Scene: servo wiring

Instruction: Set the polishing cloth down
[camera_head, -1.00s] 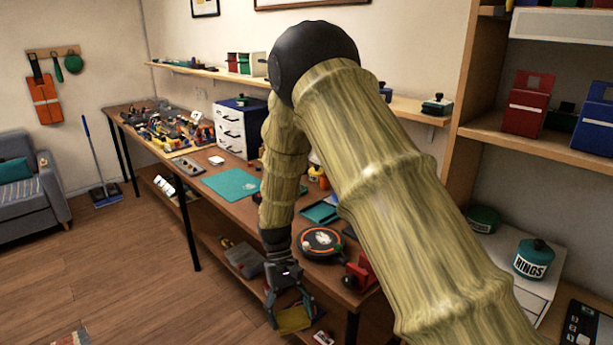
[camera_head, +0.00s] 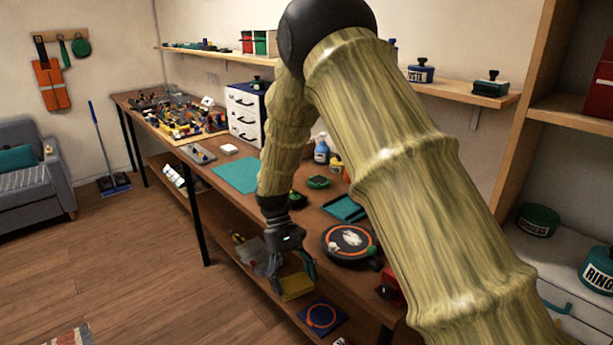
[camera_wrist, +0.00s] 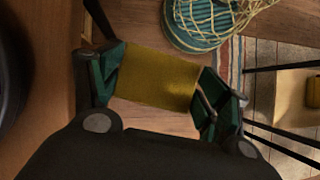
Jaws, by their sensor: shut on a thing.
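The polishing cloth (camera_head: 297,286) is a flat yellow piece between the fingers of my gripper (camera_head: 292,276). In the wrist view the cloth (camera_wrist: 158,78) spans the gap between the two green-padded fingers of my gripper (camera_wrist: 158,85), and the fingers are shut on it. In the head view my gripper points down at the front edge of the workbench (camera_head: 317,222), over or near the lower shelf. I cannot tell whether the cloth touches any surface below it.
A round black turntable with an orange ring (camera_head: 349,243) sits on the bench near my gripper. A teal mat (camera_head: 237,175) lies farther left. A blue piece with an orange ring (camera_head: 321,316) lies below. In the wrist view, netting covers a round teal thing (camera_wrist: 200,25).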

